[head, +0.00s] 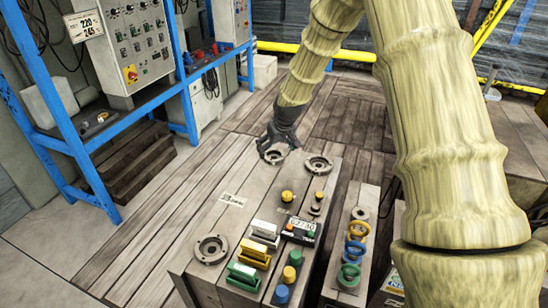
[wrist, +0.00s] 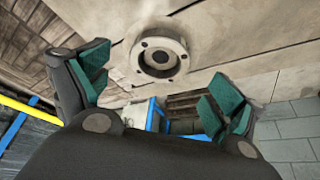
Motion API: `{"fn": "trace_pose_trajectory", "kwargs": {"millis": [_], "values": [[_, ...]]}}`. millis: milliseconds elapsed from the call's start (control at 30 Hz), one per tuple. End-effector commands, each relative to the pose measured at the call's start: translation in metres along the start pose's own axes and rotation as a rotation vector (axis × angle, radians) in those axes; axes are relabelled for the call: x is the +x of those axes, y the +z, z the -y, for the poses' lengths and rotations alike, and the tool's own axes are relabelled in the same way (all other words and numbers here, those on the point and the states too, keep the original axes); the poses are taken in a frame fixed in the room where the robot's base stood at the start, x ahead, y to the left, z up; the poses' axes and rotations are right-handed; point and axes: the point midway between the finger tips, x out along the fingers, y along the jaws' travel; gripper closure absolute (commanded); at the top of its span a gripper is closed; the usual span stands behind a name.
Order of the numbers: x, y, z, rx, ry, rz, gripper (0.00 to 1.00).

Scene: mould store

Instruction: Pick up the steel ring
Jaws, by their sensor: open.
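Grey steel-looking rings lie on the wooden bench top (head: 232,222). One ring (head: 275,157) is right at my gripper (head: 271,147) and partly hidden by it. Another flanged ring (head: 318,165) lies just to its right, and a third (head: 210,249) at the near left. In the wrist view a round grey ring (wrist: 158,58) with small holes and a dark centre lies flat on the surface beyond my gripper (wrist: 158,95). Its green-padded fingers are spread apart with nothing between them.
Yellow (head: 265,227) and green (head: 243,276) blocks, knobs and a small display box (head: 301,230) stand on the near bench top. A narrow block (head: 346,285) to the right carries coloured rings and a small grey one. A blue rack (head: 67,143) stands at left.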

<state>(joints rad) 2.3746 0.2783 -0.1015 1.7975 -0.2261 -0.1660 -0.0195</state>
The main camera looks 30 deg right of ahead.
Motion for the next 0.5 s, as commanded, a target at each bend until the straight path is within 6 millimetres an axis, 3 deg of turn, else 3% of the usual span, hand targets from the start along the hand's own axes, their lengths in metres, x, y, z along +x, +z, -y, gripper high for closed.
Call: {"fn": "trace_pose_trajectory", "kwargs": {"millis": [233, 500], "values": [[0.029, 0.000, -0.001, 0.000, 0.001, 0.000, 0.06], [0.036, 0.000, -0.001, 0.000, 0.001, 0.000, 0.06]]}}
